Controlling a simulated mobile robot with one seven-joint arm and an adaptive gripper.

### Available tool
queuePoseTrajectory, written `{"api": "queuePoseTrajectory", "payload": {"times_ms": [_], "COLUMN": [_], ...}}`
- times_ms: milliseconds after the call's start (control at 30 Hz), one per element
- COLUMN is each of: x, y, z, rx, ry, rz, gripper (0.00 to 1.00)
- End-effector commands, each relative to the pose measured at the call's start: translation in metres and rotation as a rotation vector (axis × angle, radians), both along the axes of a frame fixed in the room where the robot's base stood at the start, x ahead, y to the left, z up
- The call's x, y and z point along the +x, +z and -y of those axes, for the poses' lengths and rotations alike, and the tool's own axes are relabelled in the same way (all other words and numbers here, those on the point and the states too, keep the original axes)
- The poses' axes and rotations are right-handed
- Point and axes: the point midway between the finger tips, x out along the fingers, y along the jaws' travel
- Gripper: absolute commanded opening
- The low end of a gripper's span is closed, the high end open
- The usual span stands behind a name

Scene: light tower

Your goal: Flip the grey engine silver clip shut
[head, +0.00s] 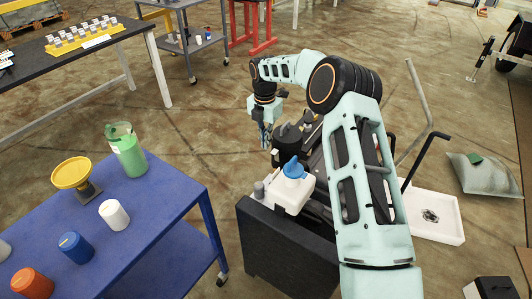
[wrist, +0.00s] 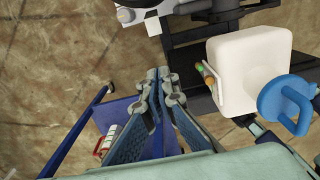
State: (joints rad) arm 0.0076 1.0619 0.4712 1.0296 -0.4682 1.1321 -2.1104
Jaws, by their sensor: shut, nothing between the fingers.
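The engine (head: 288,150) sits in the middle of the head view, partly hidden behind my arm. Its black round part shows beside my gripper. In the wrist view, a light grey engine part (wrist: 153,18) is cut off by the top edge. I cannot make out the silver clip or its position for certain in either view. My gripper (head: 265,140) points down at the left side of the engine. In the wrist view, my gripper (wrist: 160,74) has its fingertips together with nothing between them, below the light grey part. I cannot tell whether it touches the engine.
A white tank with a blue cap (head: 292,190) stands close to my gripper, right of it in the wrist view (wrist: 240,60). A black box-like body (head: 285,245) is below the tank.

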Motion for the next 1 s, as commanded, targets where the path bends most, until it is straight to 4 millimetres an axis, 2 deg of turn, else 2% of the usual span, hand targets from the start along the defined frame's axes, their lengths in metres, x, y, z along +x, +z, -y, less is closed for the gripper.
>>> {"api": "queuePoseTrajectory", "payload": {"times_ms": [100,233,800,900,1000], "x": [0.003,0.004,0.004,0.003,-0.002], "y": [0.019,0.029,0.033,0.04,0.052], "z": [0.002,0.003,0.004,0.005,0.011], "rx": [0.001,0.001,-0.001,-0.005,-0.009], "ry": [-0.001,-0.001,-0.006,-0.062,-0.207], "rz": [0.002,-0.001,0.0,0.009,0.028], "gripper": [0.0,0.0,0.0,0.0,0.0]}}
